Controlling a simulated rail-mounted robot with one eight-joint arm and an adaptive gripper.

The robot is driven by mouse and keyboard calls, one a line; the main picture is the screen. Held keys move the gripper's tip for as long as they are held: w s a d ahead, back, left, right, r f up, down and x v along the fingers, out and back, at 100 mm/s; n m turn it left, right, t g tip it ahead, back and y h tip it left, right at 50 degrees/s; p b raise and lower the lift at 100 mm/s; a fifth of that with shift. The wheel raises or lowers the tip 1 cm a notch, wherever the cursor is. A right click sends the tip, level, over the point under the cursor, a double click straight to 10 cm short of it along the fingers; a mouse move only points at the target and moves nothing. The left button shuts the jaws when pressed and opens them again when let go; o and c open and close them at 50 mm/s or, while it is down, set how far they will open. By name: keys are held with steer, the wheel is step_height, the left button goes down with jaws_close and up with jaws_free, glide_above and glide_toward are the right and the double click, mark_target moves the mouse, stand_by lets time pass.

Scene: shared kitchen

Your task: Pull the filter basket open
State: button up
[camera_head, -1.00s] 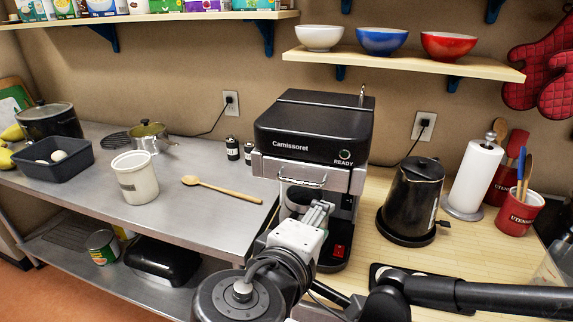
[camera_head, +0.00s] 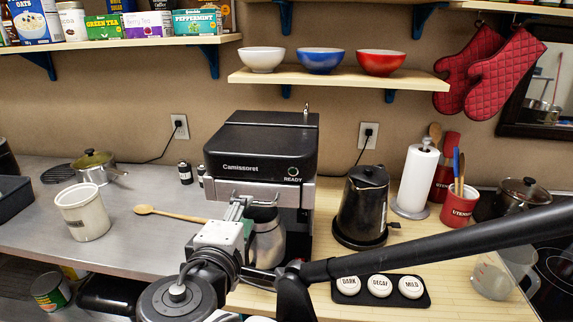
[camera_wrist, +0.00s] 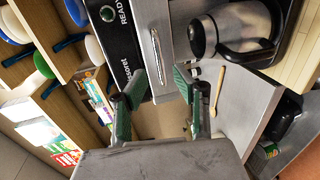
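The coffee machine (camera_head: 262,150) stands at the back of the counter. Its silver filter basket front (camera_head: 300,191) sits below the black top and is partly hidden by my gripper (camera_head: 239,205). In the wrist view, turned sideways, the basket's bar handle (camera_wrist: 155,52) lies beyond the open fingers, roughly between their lines. The green-padded fingers of my gripper (camera_wrist: 157,85) are apart with nothing between them. No contact with the handle is visible. The basket looks shut against the machine.
A steel carafe (camera_head: 267,238) stands under the basket, close to my gripper; it also shows in the wrist view (camera_wrist: 236,30). A black kettle (camera_head: 361,205) is to the right. A wooden spoon (camera_head: 170,213) lies left. A tray of labelled round lids (camera_head: 380,288) lies in front.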

mark_target(261, 184)
steer(key=shift+x, duration=2.75)
jaws_close()
